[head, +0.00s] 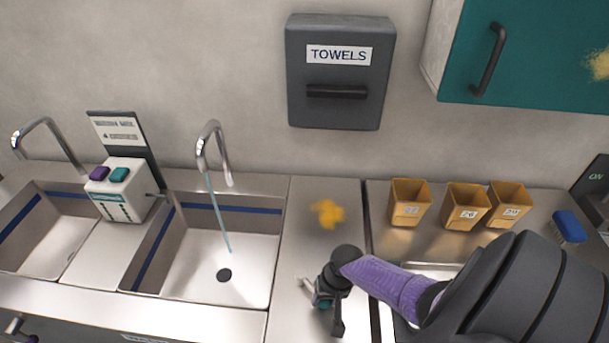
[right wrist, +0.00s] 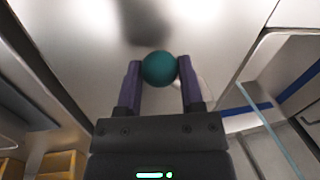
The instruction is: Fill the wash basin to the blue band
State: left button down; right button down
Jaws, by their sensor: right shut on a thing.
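The right wash basin (head: 250,250) has a blue band (head: 235,209) high on its inner walls. A thin blue stream of water (head: 217,215) falls from its curved tap (head: 203,150). A dark round drain or plug (head: 224,275) shows on the floor, and I see no clear standing water level. My right gripper (head: 322,297) is over the counter front, right of this basin. It is shut on a teal ball-shaped knob (right wrist: 159,69), seen between the purple fingers in the right wrist view. What the knob is fixed to is mostly hidden. My left gripper is out of view.
A left basin (head: 60,235) also has a blue band. Between the basins stands a white box (head: 118,200) with purple and teal buttons. An orange stain (head: 327,213) marks the counter.

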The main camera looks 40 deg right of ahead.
jog(key=shift+w+d+f+n+b, duration=0.15)
jog(key=shift+d+n+b, duration=0.45)
jog(key=shift+d+n, duration=0.5)
jog(key=shift+w+d+n+g+b, duration=0.2)
jog(key=shift+d+n+g+b, duration=0.45)
jog(key=shift+n, duration=0.85)
jog(key=shift+d, duration=0.2)
jog(key=shift+c, duration=1.1)
grip_release()
jog(key=shift+r, duration=0.2)
notch_tip(320, 180, up, 10)
jog(key=d+p, duration=0.2)
jog(key=p, duration=0.1)
jog(key=shift+f+p, duration=0.2)
jog(key=shift+p, duration=0.1)
jog(key=shift+s, duration=0.1)
